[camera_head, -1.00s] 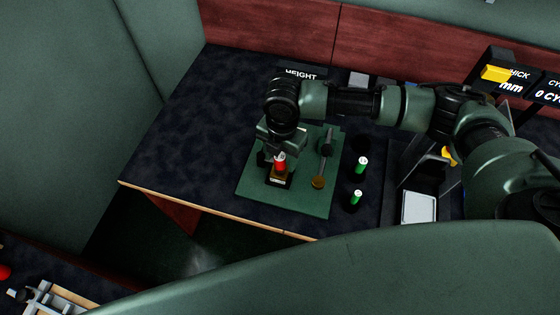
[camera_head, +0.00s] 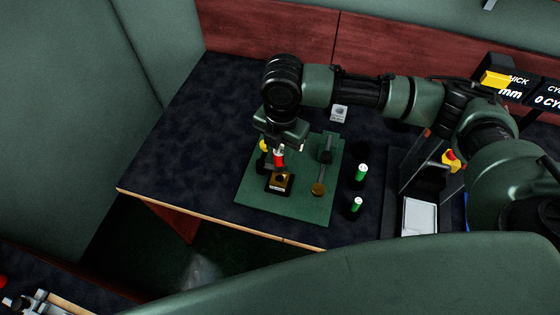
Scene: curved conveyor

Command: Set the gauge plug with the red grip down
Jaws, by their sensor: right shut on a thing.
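The gauge plug with the red grip (camera_head: 279,159) is in my right gripper (camera_head: 279,150), whose jaws are shut on it. The plug hangs roughly upright just above a small dark block with a brass-coloured top (camera_head: 281,183). A dark round opening shows in the block's top, and the block stands on a green mat (camera_head: 250,193). The fingertips are partly hidden by my wrist and the plug. I cannot tell whether the plug's lower end is fully clear of the block. My left gripper is out of view.
A dark stand with a brass disc (camera_head: 318,188) is right of the block on the mat. Two green-topped cylinders (camera_head: 361,173) (camera_head: 356,205) stand right of the mat. A small grey block (camera_head: 339,114) lies behind. The dark table (camera_head: 200,150) is clear at left.

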